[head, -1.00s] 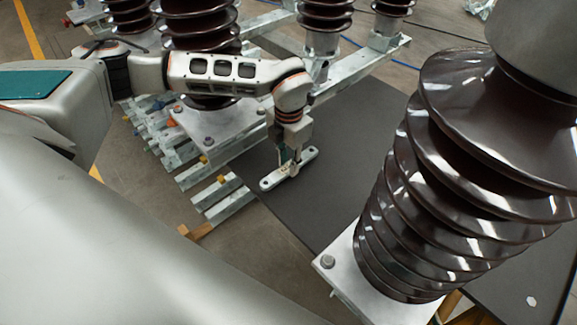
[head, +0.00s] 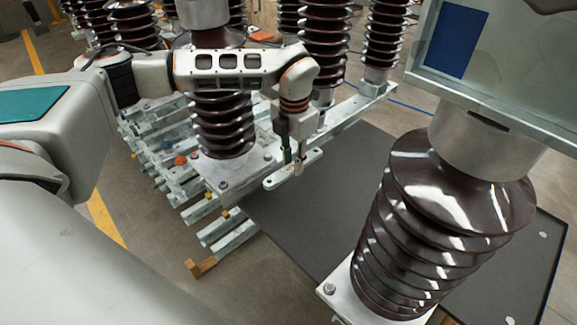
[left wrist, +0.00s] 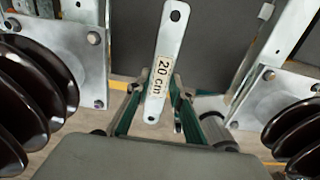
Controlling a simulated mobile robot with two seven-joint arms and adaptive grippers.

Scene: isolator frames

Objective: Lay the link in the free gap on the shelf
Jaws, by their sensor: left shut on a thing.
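The link is a flat pale metal bar with rounded ends and a hole near each end. In the head view the link (head: 276,182) is held above the dark mat, beside the base plate of a brown insulator. My left gripper (head: 297,163) points down and is shut on it. In the left wrist view the link (left wrist: 168,50) stands out between the green fingers of my left gripper (left wrist: 153,108) and carries a "20 cm" label. My right gripper is not in view. I cannot make out the shelf or its free gap.
A large ribbed brown insulator (head: 435,225) stands at the right under a metal box with a blue panel (head: 456,40). Another insulator (head: 222,125) stands behind my left forearm. Metal bars (head: 229,232) lie at its foot. The dark mat (head: 335,215) between them is bare.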

